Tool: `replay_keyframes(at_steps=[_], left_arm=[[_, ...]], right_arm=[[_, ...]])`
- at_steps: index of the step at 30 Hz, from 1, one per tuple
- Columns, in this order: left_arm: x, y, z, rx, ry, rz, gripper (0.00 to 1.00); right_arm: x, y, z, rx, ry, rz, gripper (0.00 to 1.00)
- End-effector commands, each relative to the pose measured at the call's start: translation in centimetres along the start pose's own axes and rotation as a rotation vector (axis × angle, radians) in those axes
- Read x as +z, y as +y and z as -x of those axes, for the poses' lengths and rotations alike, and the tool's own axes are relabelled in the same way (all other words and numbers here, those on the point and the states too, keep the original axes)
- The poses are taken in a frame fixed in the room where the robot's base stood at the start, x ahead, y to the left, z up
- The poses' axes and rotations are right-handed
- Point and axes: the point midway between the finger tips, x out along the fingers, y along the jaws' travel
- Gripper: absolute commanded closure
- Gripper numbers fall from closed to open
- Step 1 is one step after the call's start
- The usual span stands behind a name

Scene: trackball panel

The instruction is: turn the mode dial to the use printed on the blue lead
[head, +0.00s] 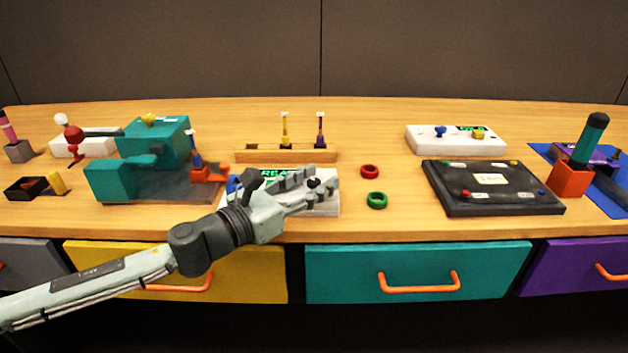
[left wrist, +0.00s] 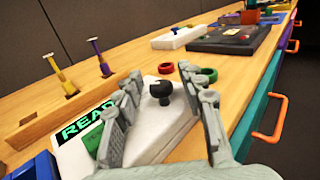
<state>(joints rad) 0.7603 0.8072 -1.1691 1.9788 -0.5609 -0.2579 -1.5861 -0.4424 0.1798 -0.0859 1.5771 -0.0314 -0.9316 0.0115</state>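A white panel (head: 325,207) with a green READ display (head: 274,173) lies near the front edge of the table. A black knob (left wrist: 160,91), which looks like the mode dial, stands on it; in the head view it shows at the fingertips (head: 314,183). My left gripper (left wrist: 160,80) is open, with one finger on each side of the knob in the picture. I cannot tell whether either finger touches it. A blue lead (head: 194,146) with a white tag stands upright at the orange block; its print is too small to read. My right gripper is not in view.
A wooden rack (head: 260,157) behind the panel holds a yellow and a purple lead. A red ring (head: 369,171) and a green ring (head: 377,200) lie right of the panel. A teal machine (head: 110,181) stands left. A black board (head: 470,202) lies further right.

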Motion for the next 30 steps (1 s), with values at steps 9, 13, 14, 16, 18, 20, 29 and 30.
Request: replay_keyframes(at_steps=[9,13,14,16,18,20,29,30], left_arm=[[-0.1,0.0,0.4,0.001,0.001,0.001,0.60],[-0.2,0.1,2.1,0.002,0.004,0.002,0.60],[-0.2,0.1,2.6,0.002,0.003,0.002,0.60],[-0.3,0.0,4.2,0.002,0.005,0.003,0.60],[-0.3,0.0,6.0,0.002,0.006,0.003,0.60],[-0.3,0.0,7.2,0.002,0.005,0.004,0.60],[-0.1,0.0,11.1,0.002,0.001,0.003,0.60],[-0.1,0.0,11.3,0.001,0.001,0.003,0.60]], right_arm=[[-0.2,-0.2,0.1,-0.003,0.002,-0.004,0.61],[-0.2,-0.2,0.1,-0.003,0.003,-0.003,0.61],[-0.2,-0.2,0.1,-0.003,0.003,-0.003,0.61],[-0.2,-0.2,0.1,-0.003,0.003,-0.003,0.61],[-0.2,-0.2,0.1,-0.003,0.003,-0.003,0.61],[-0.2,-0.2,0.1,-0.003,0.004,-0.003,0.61],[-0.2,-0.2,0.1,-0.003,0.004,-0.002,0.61],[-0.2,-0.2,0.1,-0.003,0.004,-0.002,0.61]])
